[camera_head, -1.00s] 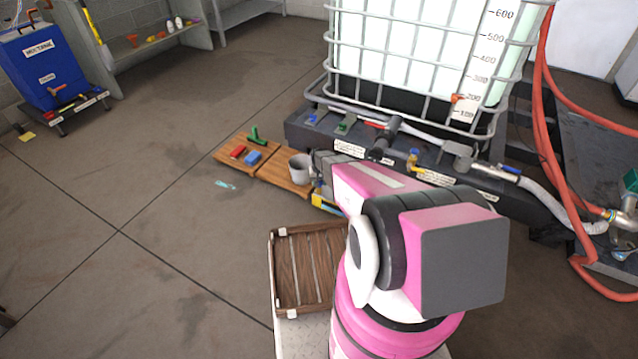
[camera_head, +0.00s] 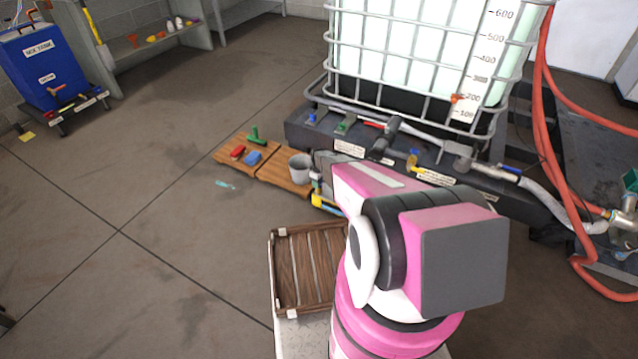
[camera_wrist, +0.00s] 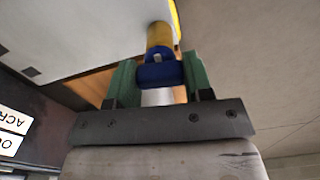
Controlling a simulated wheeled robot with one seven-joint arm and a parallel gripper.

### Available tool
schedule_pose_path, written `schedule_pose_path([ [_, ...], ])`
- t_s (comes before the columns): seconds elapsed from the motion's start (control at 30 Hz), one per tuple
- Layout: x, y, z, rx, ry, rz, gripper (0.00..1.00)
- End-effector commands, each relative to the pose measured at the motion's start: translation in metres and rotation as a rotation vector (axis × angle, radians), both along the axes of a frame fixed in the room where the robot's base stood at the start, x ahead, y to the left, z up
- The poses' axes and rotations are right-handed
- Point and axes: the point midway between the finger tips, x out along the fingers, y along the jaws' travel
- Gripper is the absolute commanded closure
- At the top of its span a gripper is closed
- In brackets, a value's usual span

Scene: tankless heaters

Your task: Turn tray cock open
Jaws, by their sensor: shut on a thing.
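In the wrist view a blue handle (camera_wrist: 160,74) sits at the end of a yellow pipe piece (camera_wrist: 160,38). I take it for the tray cock. My gripper (camera_wrist: 160,78) has its green fingers on both sides of the blue handle and is shut on it. A pale cylindrical part shows below the handle, between the fingers. In the head view my pink arm hides most of the gripper. A yellow and blue piece (camera_head: 325,203) shows just left of the arm, and I cannot tell whether it is the same cock.
A grey cup (camera_head: 300,168) stands by wooden boards (camera_head: 285,180) with red, blue and green pieces. A caged tank (camera_head: 415,50) stands on a dark base (camera_head: 470,178) with several valves. A wooden crate (camera_head: 308,268) lies in front.

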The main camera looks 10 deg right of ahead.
Motion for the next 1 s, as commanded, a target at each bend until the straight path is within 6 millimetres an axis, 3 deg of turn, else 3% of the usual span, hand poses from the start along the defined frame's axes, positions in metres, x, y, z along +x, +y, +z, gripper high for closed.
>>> schedule_pose_path([
  [0.3, 0.0001, 0.0, 0.0013, 0.0, -0.001, 0.127, 0.77],
  [0.87, 0.0003, 0.0, 0.0013, 0.0, -0.001, 0.155, 0.77],
  [0.9, 0.0003, 0.0, 0.0013, -0.001, -0.002, 0.155, 0.43],
  [0.97, 0.0003, 0.0, 0.0013, 0.0, -0.001, 0.155, 0.28],
  [1.0, 0.0002, 0.0001, 0.0011, 0.0, -0.001, 0.154, 0.28],
])
